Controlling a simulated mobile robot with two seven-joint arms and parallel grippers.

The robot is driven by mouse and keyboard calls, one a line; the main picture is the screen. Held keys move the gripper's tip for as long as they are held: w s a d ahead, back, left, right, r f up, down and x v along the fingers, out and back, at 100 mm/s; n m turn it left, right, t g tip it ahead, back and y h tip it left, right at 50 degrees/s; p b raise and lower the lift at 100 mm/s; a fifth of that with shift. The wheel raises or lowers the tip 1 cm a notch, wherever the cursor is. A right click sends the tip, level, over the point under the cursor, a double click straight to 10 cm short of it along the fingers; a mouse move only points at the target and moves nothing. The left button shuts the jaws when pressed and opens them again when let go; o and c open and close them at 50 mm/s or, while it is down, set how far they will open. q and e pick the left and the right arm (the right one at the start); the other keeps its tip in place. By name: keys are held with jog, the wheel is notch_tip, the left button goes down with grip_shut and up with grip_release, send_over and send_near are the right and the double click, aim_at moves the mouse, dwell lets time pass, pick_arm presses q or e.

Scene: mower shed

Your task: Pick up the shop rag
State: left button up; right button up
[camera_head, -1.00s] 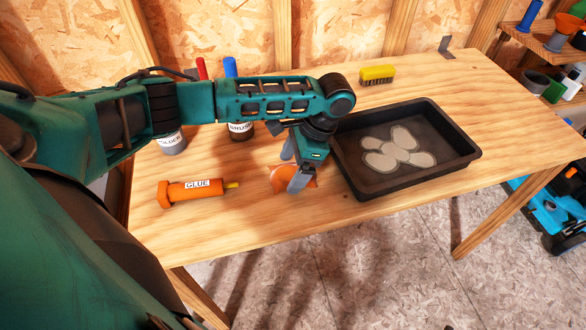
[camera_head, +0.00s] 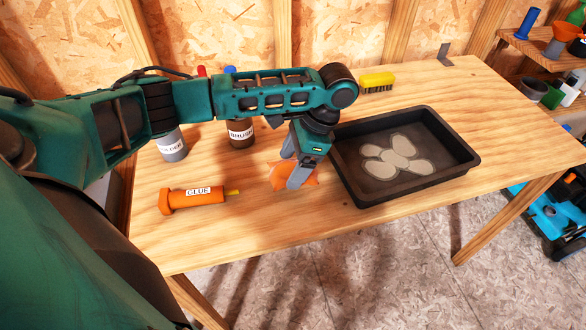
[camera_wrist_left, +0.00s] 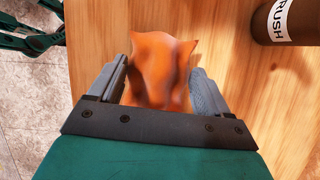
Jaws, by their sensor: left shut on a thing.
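The orange shop rag (camera_head: 307,176) is on the wooden workbench, left of the black tray. My left gripper (camera_head: 295,176) points down and is shut on the rag, with a finger on each side of it. In the left wrist view the rag (camera_wrist_left: 162,70) stands bunched between the two grey fingers (camera_wrist_left: 158,90). The gripper hides part of the rag in the head view, and I cannot tell whether the rag still touches the bench. My right gripper is not in view.
The black tray (camera_head: 470,157) with pale patches in it stands close right of the gripper. An orange glue tube (camera_head: 195,197) lies to the left. A brush can (camera_head: 241,134) and a grey can (camera_head: 172,147) stand behind. A yellow brush (camera_head: 377,80) lies at the back. The bench (camera_head: 240,235) is clear in front.

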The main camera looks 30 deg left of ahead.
pick_arm(q)
notch_tip(320, 180, up, 9)
jog(key=p, duration=0.2)
jog(key=shift+w+a+r+p, duration=0.1)
jog(key=shift+w+r+p, duration=0.1)
jog(key=shift+p, duration=0.15)
notch_tip(320, 180, up, 7)
send_over(293, 161)
jog(key=shift+s+b, duration=0.1)
jog(key=shift+b, duration=0.35)
